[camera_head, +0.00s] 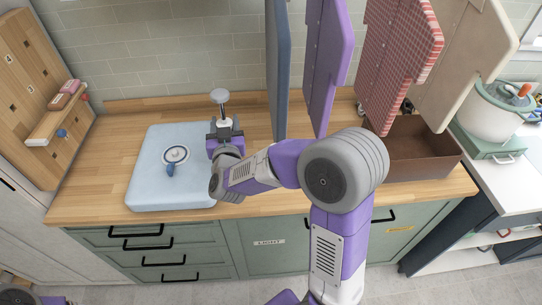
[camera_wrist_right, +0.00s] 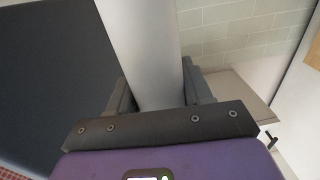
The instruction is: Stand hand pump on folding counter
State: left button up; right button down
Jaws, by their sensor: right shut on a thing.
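My right gripper (camera_head: 224,134) is shut on the hand pump (camera_head: 220,99), over the back right part of the wooden folding counter (camera_head: 95,182). The pump shows a pale round disc on top of a thin stem, and looks roughly upright. Its lower part is hidden by the gripper, so I cannot tell whether it touches the counter. In the right wrist view, a smooth grey body, likely the pump (camera_wrist_right: 143,55), runs between the two dark fingers (camera_wrist_right: 158,90).
A light-blue pad (camera_head: 148,187) lies left of the gripper, with a small round white-and-blue object (camera_head: 175,155) on it. Hanging blue, purple, red-checked (camera_head: 400,55) and beige panels are to the right. A brown box (camera_head: 415,150) stands below them. Bare counter lies behind the pad.

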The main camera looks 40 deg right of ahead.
jog(key=s+d+f+m+g+h+b, duration=0.2)
jog(key=s+d+m+g+h+b, duration=0.1)
jog(key=s+d+m+h+b, duration=0.15)
pick_arm(q)
notch_tip(320, 180, down, 11)
jog(key=b, duration=0.4)
jog(key=shift+w+r, duration=0.15)
jog(key=shift+r, duration=0.05)
pick_arm(e)
notch_tip(320, 180, down, 10)
jog(key=shift+w+d+r+n+g, duration=0.25)
jog(key=shift+w+n+g, duration=0.05)
jog(key=shift+n, duration=0.05)
jog(key=shift+f+b, duration=0.2)
jog(key=shift+b, duration=0.15)
pick_arm(q)
jog(key=shift+f, duration=0.15)
pick_arm(e)
jog(key=shift+c, duration=2.4)
grip_release()
